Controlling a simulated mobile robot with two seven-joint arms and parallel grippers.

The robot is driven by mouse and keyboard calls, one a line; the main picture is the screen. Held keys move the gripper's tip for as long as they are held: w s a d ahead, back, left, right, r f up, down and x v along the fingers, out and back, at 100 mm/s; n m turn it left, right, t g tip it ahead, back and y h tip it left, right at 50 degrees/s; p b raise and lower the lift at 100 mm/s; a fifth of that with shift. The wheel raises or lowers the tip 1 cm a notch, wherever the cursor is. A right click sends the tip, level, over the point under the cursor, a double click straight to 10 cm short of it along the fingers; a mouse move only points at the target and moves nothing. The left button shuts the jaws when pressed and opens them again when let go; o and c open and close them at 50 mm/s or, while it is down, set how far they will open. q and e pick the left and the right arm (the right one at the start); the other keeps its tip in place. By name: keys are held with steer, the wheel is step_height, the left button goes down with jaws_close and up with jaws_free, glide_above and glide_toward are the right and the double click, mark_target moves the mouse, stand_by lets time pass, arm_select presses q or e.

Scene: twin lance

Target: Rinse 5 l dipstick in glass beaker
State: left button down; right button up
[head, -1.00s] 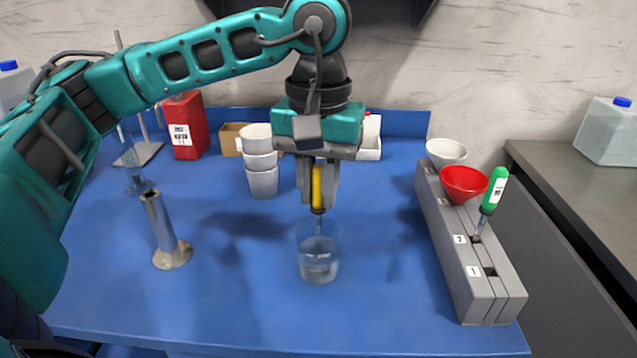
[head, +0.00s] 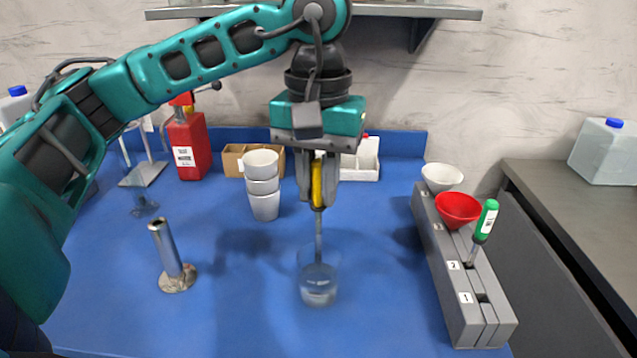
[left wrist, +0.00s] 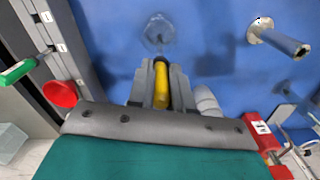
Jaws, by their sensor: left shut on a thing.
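My left gripper (head: 318,190) is shut on the yellow handle of a dipstick (head: 317,186). The dipstick hangs upright, and its thin metal rod points down into the glass beaker (head: 319,282). The beaker stands on the blue table with clear liquid low in it. How deep the rod tip reaches is hard to tell. In the left wrist view the yellow handle (left wrist: 161,85) sits between the fingers, with the beaker (left wrist: 159,33) beyond it. A second dipstick with a green handle (head: 487,220) stands in the grey rack (head: 455,300). My right gripper is not in view.
A metal cylinder on a round base (head: 170,260) stands left of the beaker. Stacked white cups (head: 263,190), a red canister (head: 186,145) and a white box (head: 362,160) are behind. Red (head: 458,208) and white funnels (head: 441,177) sit on the rack. The table's front is clear.

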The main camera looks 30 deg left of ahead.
mark_target(318, 161)
arm_select(q)
steer(key=shift+r+p, duration=0.35)
steer(key=shift+r, duration=0.3)
steer(key=shift+r+p, duration=0.3)
steer(key=shift+r, duration=0.2)
steer(key=shift+r+p, duration=0.4)
steer(key=shift+r, duration=0.1)
steer(key=shift+r+p, duration=0.65)
steer(key=shift+r, duration=0.4)
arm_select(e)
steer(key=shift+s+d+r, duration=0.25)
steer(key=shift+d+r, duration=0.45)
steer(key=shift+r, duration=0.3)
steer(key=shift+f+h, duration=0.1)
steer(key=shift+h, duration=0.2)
arm_select(q)
steer(key=shift+r, duration=0.1)
